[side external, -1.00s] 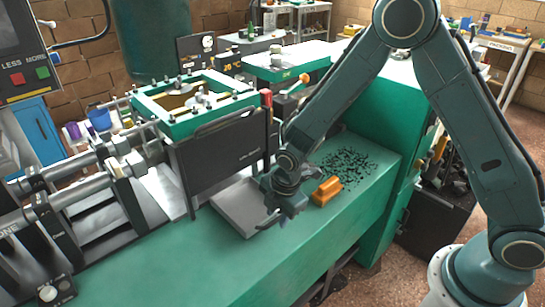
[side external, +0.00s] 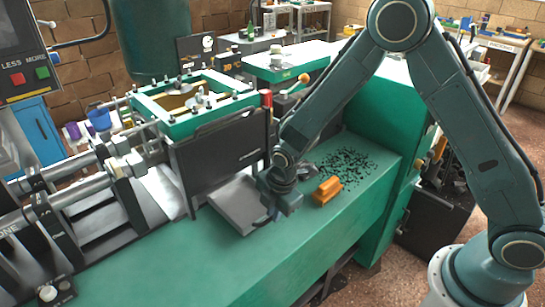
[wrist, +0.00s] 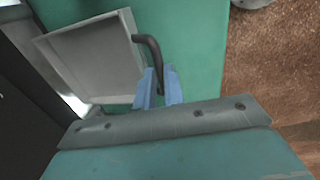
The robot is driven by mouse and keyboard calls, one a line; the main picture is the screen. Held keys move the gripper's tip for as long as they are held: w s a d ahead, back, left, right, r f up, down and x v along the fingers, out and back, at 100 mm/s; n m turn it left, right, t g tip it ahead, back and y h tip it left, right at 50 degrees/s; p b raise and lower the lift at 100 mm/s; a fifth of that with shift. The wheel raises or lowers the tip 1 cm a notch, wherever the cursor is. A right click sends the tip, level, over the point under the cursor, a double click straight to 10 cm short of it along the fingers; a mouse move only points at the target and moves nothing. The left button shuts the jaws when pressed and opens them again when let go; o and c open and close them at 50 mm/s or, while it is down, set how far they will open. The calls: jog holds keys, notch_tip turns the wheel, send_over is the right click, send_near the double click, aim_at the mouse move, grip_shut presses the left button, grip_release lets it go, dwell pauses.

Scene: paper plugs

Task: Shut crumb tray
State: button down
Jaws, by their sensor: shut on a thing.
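The crumb tray (side external: 232,207) is a shallow grey tray that sticks out from under the dark panel onto the green bench. It is partly pulled out. In the wrist view the tray (wrist: 95,62) lies at the upper left, and its dark bent handle (wrist: 152,52) stands at its right edge. My gripper (wrist: 159,86) has its blue fingers shut on the handle. In the side view my gripper (side external: 268,216) is low over the bench at the tray's right edge, and the handle is mostly hidden by it.
An orange block (side external: 327,190) sits on the bench just right of my gripper. Dark crumbs (side external: 345,166) are scattered behind it. A dark upright panel (side external: 220,152) and a red-topped lever (side external: 267,112) stand behind the tray. The bench front (side external: 185,255) is clear.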

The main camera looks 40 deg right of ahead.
send_over(250, 207)
jog(key=shift+a, duration=0.1)
dwell(0.5)
jog(key=c, duration=1.5)
grip_release()
jog(key=shift+r, duration=0.1)
jog(key=r, duration=0.4)
jog(key=s+r, duration=0.1)
jog(key=r, duration=0.4)
jog(key=s+r, duration=0.1)
jog(key=r, duration=0.3)
jog(key=shift+s+r, duration=0.2)
jog(key=shift+s, duration=0.05)
